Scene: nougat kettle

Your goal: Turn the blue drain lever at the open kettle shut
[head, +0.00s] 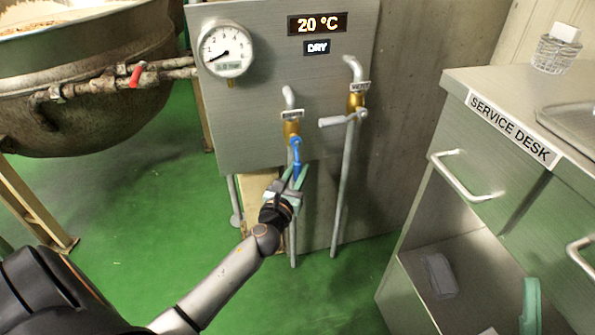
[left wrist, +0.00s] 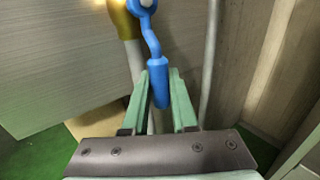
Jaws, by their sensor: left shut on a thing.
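The blue drain lever (head: 297,160) hangs downward from a brass valve (head: 291,129) low on the grey panel. It also shows in the left wrist view (left wrist: 152,45), with its thick blue end between the fingertips. My left gripper (head: 296,178) is shut on the lower end of the lever; in the left wrist view its two green fingers (left wrist: 160,92) stand on either side of it. The label above the valve is too small to read. The open kettle (head: 100,110) stands at the left. My right gripper is not in view.
A second brass valve (head: 356,101) with a grey lever (head: 340,120) sits just right of the blue one. Vertical pipes run down below both valves. A pressure gauge (head: 224,50) and a red handle (head: 137,75) are at upper left. The service desk (head: 470,150) stands at right.

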